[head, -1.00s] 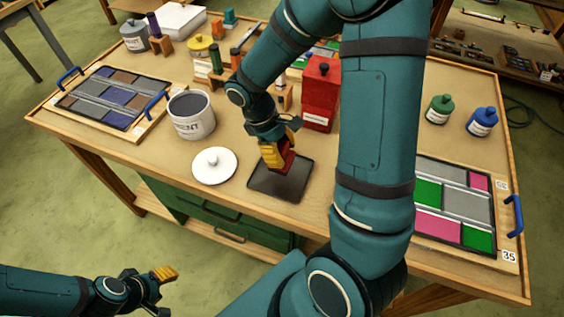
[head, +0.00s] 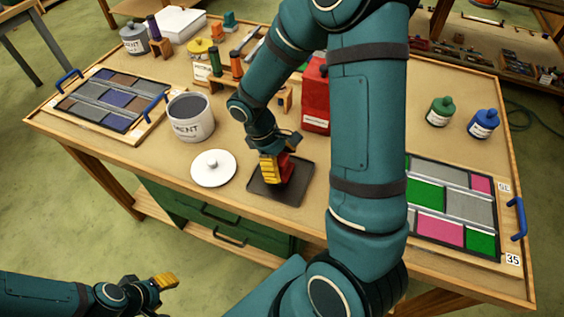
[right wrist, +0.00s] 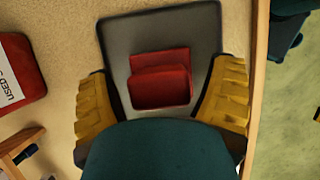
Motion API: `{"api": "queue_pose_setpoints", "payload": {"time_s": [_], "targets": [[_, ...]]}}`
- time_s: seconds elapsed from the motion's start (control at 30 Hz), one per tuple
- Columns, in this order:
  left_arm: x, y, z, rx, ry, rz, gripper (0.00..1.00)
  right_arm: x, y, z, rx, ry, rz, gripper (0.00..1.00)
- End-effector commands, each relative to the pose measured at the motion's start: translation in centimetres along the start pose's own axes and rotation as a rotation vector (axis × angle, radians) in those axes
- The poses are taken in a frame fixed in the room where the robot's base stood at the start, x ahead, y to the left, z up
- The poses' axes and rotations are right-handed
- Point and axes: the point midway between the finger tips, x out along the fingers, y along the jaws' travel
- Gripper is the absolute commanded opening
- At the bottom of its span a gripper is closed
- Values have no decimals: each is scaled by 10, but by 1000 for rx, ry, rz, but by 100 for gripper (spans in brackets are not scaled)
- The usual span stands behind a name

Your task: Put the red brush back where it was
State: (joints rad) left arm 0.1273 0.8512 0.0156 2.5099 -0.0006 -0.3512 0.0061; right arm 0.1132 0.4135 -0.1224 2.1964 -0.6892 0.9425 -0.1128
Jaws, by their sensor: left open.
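The red brush (right wrist: 160,88) rests on the dark tray (right wrist: 120,30), as seen in the right wrist view. In the head view the brush (head: 287,167) shows partly behind my yellow fingers, over the dark tray (head: 300,190). My right gripper (head: 272,169) is low over the tray. In the right wrist view its two fingers (right wrist: 163,85) stand apart on either side of the brush, with gaps to it. My left gripper (head: 165,281) is open and empty, off the table's front at lower left.
A white lid (head: 213,169) and a cement pot (head: 190,118) stand left of the tray. A red container (head: 316,105) is behind it, partly hidden by my arm. Leaded panels lie left (head: 105,98) and right (head: 440,205). Green (head: 440,111) and blue (head: 483,123) bottles stand at right.

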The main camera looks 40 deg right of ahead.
Motion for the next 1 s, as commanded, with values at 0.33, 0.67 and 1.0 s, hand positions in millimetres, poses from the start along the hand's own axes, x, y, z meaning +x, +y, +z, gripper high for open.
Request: {"api": "queue_pose_setpoints", "payload": {"time_s": [0.33,0.67,1.0], "targets": [[-6,2,-2,-1,4,0,47,-16,0,2,1,2,1,82],[-20,7,-8,-5,18,-2,47,-83,0,2,0,4,2,82],[-25,10,-12,-7,26,-3,47,-122,0,2,0,0,1,82]]}}
